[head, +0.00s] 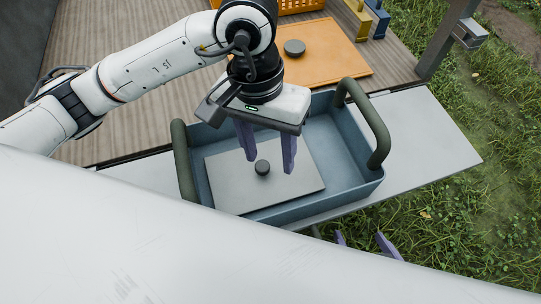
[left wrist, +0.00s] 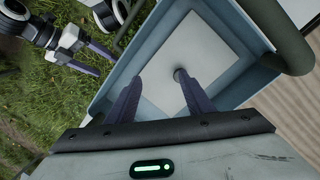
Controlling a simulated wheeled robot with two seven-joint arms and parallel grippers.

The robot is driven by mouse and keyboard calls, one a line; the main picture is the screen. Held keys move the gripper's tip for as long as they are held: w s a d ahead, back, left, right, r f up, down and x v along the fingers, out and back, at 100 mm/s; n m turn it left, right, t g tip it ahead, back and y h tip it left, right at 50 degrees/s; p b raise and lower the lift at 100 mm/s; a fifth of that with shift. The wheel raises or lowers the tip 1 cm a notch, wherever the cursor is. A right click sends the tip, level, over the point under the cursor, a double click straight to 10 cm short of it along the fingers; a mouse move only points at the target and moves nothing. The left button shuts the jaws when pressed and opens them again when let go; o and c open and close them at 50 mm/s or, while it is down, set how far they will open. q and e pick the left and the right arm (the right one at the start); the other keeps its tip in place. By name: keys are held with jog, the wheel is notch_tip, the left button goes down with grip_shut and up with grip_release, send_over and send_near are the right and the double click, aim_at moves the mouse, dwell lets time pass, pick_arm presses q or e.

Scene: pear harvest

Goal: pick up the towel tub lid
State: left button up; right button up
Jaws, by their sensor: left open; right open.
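A flat grey lid (head: 225,178) with a dark round knob (head: 262,167) lies inside a blue tub (head: 345,178) with two dark green handles; I take it as the towel tub lid. My left gripper (head: 268,164) is open above it, fingers pointing down, with the knob showing between them. In the left wrist view the knob (left wrist: 181,75) appears close to the right-hand finger of the left gripper (left wrist: 160,80), and the pale lid (left wrist: 165,50) shows beyond. I cannot tell whether a finger touches the knob. My right gripper (head: 363,240) is open and empty beyond the tub's near side.
The tub stands on a pale ledge (head: 430,130) beside a wooden table (head: 135,125). An orange board (head: 335,55) with a dark knob (head: 294,47) lies on the table, near an orange crate (head: 290,5). A grey post (head: 447,40) stands at right; grass lies beyond.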

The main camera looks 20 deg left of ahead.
aim_at(262, 166)
pick_arm(q)
jog(key=shift+m+t+y, duration=0.3)
jog(key=shift+t+y, duration=0.2)
jog(key=shift+y, duration=0.1)
jog(key=a+f, duration=0.1)
jog(key=w+f, duration=0.1)
jog(key=w+a+f+b, duration=0.1)
jog(key=f, duration=0.1)
jog(key=shift+w+a, duration=0.25)
jog(key=shift+a, duration=0.1)
jog(key=f, duration=0.6)
jog(key=shift+w+d, duration=0.15)
jog(key=shift+w, duration=0.1)
jog(key=shift+r, duration=0.1)
grip_shut()
